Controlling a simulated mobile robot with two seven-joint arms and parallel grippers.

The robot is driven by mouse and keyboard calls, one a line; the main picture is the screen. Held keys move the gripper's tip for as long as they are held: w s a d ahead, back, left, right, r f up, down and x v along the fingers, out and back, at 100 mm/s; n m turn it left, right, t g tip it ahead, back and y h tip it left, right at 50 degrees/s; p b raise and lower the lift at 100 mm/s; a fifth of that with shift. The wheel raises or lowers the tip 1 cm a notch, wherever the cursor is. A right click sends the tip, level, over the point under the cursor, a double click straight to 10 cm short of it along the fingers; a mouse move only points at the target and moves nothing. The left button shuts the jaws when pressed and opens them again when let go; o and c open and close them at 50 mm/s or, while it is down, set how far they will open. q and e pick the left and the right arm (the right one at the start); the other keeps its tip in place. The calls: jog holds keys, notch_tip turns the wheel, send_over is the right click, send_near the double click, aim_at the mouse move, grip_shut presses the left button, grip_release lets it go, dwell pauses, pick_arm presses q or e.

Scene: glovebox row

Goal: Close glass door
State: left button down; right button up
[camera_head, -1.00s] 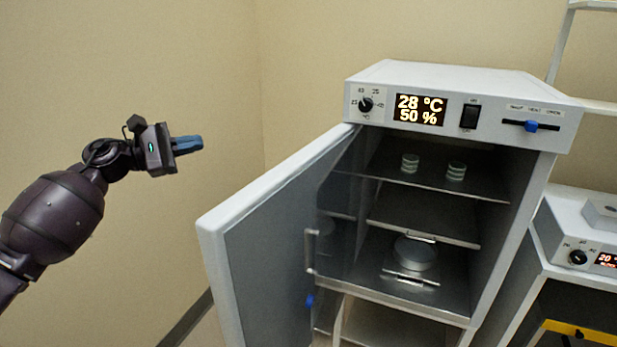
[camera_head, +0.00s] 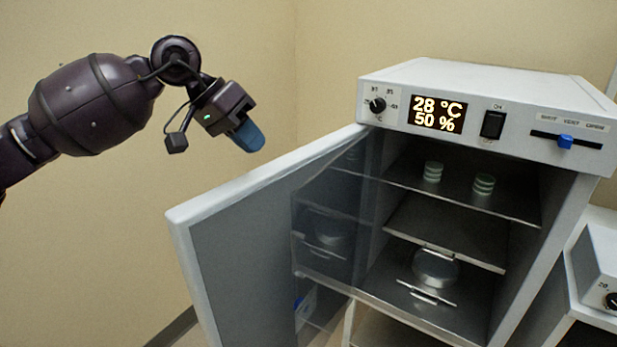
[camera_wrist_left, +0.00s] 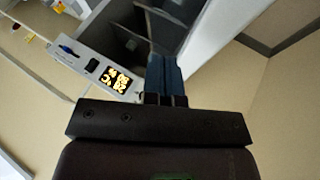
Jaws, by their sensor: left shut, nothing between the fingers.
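The incubator (camera_head: 480,88) stands with its solid outer door (camera_head: 250,255) swung wide open to the left. The glass door (camera_head: 325,205) shows as a see-through, reflective panel standing open between the outer door and the shelves. My left gripper (camera_head: 248,137) is shut and empty, its blue fingers pointing down and right. It is in the air above and behind the outer door's top edge, apart from the glass door. In the left wrist view the blue fingers (camera_wrist_left: 165,75) are together, with the incubator beyond. My right gripper is not in view.
Small stacked dishes (camera_head: 433,171) stand on the upper shelf, and a round dish (camera_head: 435,268) sits lower down. The front panel has a lit display (camera_head: 437,109) and a blue slider (camera_head: 565,142). Another unit (camera_head: 597,265) stands at the right. A wall is close behind my left arm.

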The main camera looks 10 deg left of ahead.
pick_arm(q)
jog(key=p+x, duration=0.2)
jog(key=x, duration=0.8)
jog(key=shift+s, duration=0.15)
